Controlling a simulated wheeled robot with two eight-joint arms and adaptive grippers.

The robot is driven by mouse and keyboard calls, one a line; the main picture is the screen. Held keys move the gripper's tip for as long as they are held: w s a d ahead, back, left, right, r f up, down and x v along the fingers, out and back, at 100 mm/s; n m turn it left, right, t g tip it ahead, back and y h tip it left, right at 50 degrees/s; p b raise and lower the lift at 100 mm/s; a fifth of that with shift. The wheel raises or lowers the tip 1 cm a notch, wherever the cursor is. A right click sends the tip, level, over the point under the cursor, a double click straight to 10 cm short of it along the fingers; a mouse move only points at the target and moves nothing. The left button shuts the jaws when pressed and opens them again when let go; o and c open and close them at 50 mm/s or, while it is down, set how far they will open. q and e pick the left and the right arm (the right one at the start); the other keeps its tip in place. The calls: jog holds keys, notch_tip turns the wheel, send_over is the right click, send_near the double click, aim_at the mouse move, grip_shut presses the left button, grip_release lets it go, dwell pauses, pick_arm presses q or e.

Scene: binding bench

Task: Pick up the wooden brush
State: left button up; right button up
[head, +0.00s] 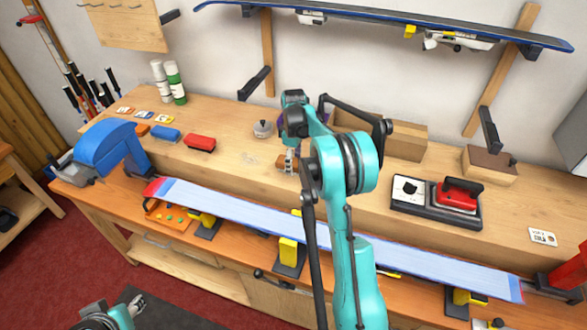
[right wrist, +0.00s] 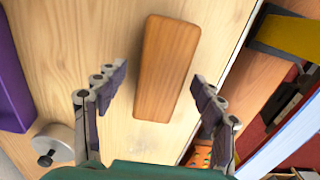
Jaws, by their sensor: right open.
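The wooden brush (right wrist: 166,62) is a plain brown, rounded block lying on the bench top. In the right wrist view it lies upper middle, with its near end between my right gripper's fingers. My right gripper (right wrist: 160,78) is open and empty, one finger on each side of the brush and apart from it.
A grey round pot (head: 263,129) stands left of the brush, and a purple object (right wrist: 14,80) lies beyond it. A blue ski (head: 240,213) lies along the bench front.

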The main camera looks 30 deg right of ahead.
aim_at(298, 162)
jog(key=shift+f, duration=0.85)
jog(key=shift+r, duration=0.1)
jog(key=shift+c, duration=0.6)
jog(key=c, duration=1.2)
jog(key=shift+r, duration=0.55)
jog(key=r, duration=0.1)
jog(key=r+p, duration=0.1)
jog(key=s+d+r, duration=0.1)
jog(key=r, duration=0.1)
jog(key=shift+p, duration=0.35)
jog(key=s+d+r, duration=0.2)
jog(key=s+d+r+p, duration=0.1)
jog(key=s+d+r, duration=0.1)
jog(key=d, duration=0.1)
jog(key=s+d+r+p, duration=0.1)
jog(key=s+d+r, duration=0.1)
jog(key=d, duration=0.1)
jog(key=shift+s+d, duration=0.1)
jog(key=shift+s, duration=0.1)
